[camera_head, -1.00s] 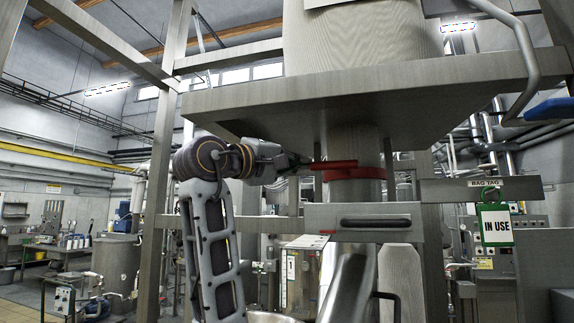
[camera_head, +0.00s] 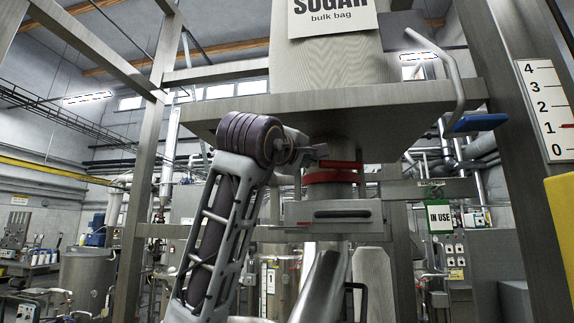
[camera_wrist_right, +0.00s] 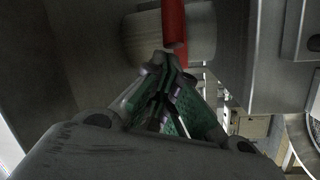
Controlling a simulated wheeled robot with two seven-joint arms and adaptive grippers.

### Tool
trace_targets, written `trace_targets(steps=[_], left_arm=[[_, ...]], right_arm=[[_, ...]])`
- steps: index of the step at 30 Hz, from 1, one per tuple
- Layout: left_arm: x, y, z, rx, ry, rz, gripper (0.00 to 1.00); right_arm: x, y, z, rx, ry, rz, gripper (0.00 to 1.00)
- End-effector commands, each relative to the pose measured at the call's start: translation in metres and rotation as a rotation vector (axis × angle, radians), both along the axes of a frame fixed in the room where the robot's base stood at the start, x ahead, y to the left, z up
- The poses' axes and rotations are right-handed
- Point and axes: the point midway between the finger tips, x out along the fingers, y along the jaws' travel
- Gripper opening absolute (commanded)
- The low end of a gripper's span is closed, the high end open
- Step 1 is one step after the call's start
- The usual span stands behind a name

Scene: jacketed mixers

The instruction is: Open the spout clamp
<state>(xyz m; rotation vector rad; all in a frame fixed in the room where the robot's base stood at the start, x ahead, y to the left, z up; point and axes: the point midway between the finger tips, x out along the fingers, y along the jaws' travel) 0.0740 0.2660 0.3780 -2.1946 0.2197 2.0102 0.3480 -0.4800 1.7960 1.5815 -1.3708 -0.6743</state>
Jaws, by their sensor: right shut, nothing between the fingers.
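The spout clamp is a red band (camera_head: 333,178) around the pale spout under the hopper plate, with a red lever (camera_head: 340,165) lying across it and pointing left. In the right wrist view the lever (camera_wrist_right: 173,24) hangs in from the top, its end just beyond my fingertips. My right gripper (camera_head: 316,153) is at the left end of the lever, partly hidden by my own wrist. In the wrist view its fingers (camera_wrist_right: 168,68) are together and empty. I cannot tell whether they touch the lever. My left gripper is not in view.
A steel hopper plate (camera_head: 400,100) overhangs the clamp, below the sugar bag (camera_head: 340,65). A slide box with a dark handle (camera_head: 342,213) sits below it. A blue-gripped bent handle (camera_head: 480,122), a green IN USE tag (camera_head: 439,217) and frame posts stand to the right.

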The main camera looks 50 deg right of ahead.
Motion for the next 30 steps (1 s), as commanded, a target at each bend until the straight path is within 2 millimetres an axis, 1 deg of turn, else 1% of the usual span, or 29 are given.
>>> trace_targets(steps=[1,10,18,24,30], left_arm=[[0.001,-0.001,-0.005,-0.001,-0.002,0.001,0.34],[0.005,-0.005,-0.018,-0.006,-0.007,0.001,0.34],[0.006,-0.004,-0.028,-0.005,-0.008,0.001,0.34],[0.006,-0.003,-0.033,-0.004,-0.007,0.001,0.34],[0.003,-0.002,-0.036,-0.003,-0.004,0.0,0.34]], right_arm=[[-0.009,-0.001,-0.002,0.002,-0.007,0.021,0.0],[-0.05,-0.005,-0.002,0.001,-0.008,0.152,0.0],[-0.083,-0.012,-0.001,0.0,-0.004,0.146,0.0],[-0.103,-0.018,-0.001,0.001,-0.001,0.145,0.0],[-0.116,-0.023,-0.001,0.001,-0.003,0.143,0.0]])
